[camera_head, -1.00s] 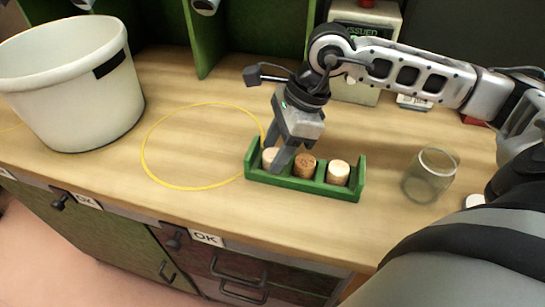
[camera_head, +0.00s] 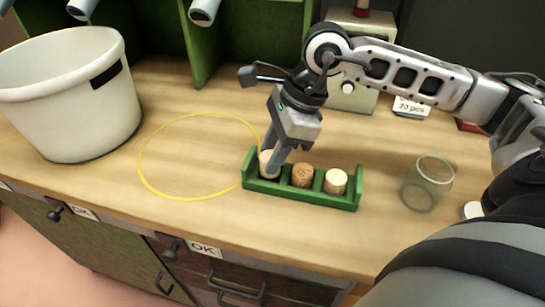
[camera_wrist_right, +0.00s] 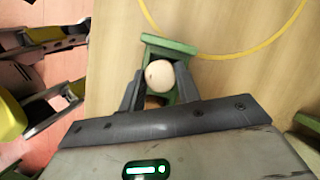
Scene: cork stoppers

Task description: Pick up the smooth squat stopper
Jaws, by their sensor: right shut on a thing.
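A green rack (camera_head: 310,196) stands on the wooden counter with three stoppers in a row. My right gripper (camera_head: 270,168) is shut on the pale, smooth-looking stopper (camera_head: 265,160) in the left compartment. In the right wrist view this stopper's round pale top (camera_wrist_right: 159,75) sits between the two fingers (camera_wrist_right: 160,92). It is still at the rack, and its lower part is hidden. A brown speckled stopper (camera_head: 302,176) is in the middle compartment, and a pale-topped stopper (camera_head: 336,181) is in the right one. My left gripper is out of view.
A yellow ring (camera_head: 143,172) marks bare counter left of the rack. A large white bucket (camera_head: 75,110) stands at the far left. A clear glass jar (camera_head: 429,183) stands right of the rack. A grey box (camera_head: 350,97) and a green shelf (camera_head: 235,50) are behind.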

